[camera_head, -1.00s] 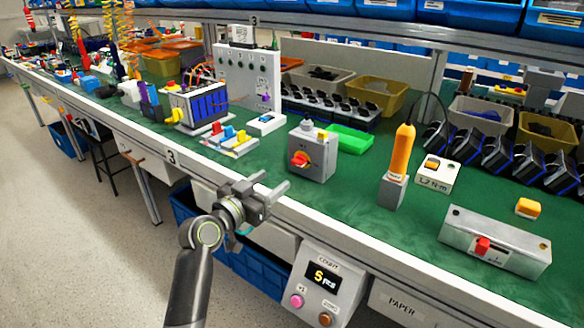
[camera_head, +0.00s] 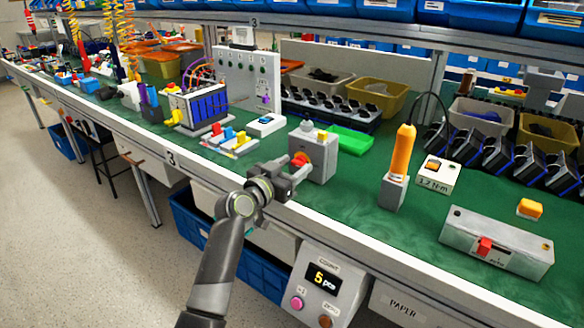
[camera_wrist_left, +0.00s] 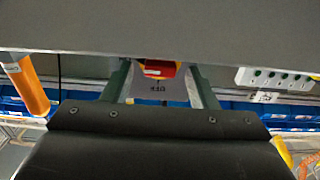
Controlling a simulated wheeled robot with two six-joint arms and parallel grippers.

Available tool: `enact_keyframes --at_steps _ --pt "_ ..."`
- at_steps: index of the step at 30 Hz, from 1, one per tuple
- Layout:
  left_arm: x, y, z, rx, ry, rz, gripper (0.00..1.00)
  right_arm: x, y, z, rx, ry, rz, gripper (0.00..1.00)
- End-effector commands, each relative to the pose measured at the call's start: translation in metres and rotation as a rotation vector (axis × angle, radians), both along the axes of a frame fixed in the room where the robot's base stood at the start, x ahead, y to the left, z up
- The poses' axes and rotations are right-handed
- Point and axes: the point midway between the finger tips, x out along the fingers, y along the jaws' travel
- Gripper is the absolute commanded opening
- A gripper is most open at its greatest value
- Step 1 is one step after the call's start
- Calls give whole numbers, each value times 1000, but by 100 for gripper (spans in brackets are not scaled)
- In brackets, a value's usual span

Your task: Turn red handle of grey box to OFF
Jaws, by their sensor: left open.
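The grey box (camera_head: 324,157) stands on the green bench top near the front edge, with its red handle (camera_head: 300,158) on a yellow plate on the front face. The handle is partly hidden by my left gripper (camera_head: 296,175), which is open just in front of it. In the left wrist view, the red handle (camera_wrist_left: 160,69) shows between the two spread fingers, partly cut off by a dark gripper part. The box label (camera_wrist_left: 157,87) below it is upside down and too small to read surely. I cannot tell whether a finger touches the handle.
An orange screwdriver in a grey holder (camera_head: 392,193) stands right of the box. A green tray (camera_head: 350,140) lies behind it. A block with coloured pieces (camera_head: 229,141) and a white switch unit (camera_head: 267,125) are to the left. A metal box with a red switch (camera_head: 497,243) is at the right.

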Motion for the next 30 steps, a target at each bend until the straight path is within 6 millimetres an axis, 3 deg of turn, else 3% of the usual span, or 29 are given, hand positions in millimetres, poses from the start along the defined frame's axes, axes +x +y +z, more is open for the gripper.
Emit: enact_keyframes --at_steps 2,11,17,30 --pt "0 0 0 0 0 0 48 -1 0 -1 0 2 0 36" --pt "0 0 0 0 0 0 8 -2 0 -2 0 6 0 36" --pt "0 0 1 -46 34 0 8 -3 -2 1 -7 10 1 36" --pt "1 1 1 -352 257 1 8 -10 -12 -53 -41 36 9 36"
